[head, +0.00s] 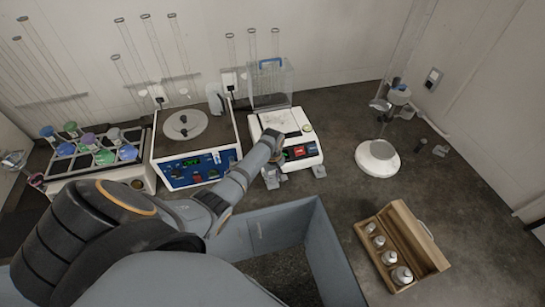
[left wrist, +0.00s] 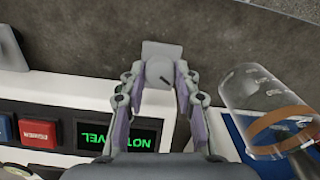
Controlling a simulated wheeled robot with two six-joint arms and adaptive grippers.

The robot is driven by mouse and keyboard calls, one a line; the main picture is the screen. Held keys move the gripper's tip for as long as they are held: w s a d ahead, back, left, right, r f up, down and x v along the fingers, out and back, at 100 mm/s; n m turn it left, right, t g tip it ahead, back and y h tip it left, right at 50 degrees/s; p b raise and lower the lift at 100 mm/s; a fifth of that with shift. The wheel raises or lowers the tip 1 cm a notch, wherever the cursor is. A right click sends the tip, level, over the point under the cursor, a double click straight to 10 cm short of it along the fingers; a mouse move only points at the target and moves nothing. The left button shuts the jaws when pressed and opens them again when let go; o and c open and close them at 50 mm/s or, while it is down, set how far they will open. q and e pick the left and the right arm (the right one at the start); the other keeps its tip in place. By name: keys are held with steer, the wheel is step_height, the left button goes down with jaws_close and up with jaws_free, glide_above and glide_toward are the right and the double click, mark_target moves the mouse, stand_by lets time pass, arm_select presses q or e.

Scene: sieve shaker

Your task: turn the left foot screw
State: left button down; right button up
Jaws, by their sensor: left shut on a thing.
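The white balance (head: 297,122) stands against the back wall, its front toward me. Its display (left wrist: 120,134) reads "NOT LEVEL" in green in the left wrist view. My left gripper (head: 271,172) points down at the balance's front left corner. The fingers and wrist hide part of the screw and of the balance's corner. The right foot screw (head: 319,171) shows at the front right corner. My right gripper is not in view.
A blue-fronted device with a round plate (head: 185,125) stands close on the left, beside a rack of coloured-cap flasks (head: 90,150). A clear vessel (left wrist: 262,105) is near the fingers in the left wrist view. A wooden weight box (head: 405,235) lies at right.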

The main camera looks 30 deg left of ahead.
mark_target(272, 179)
arm_select(q)
steer(key=shift+n, duration=0.5)
steer(key=c, duration=1)
jaws_free()
step_height(272, 179, up, 12)
steer(key=shift+f, duration=0.1)
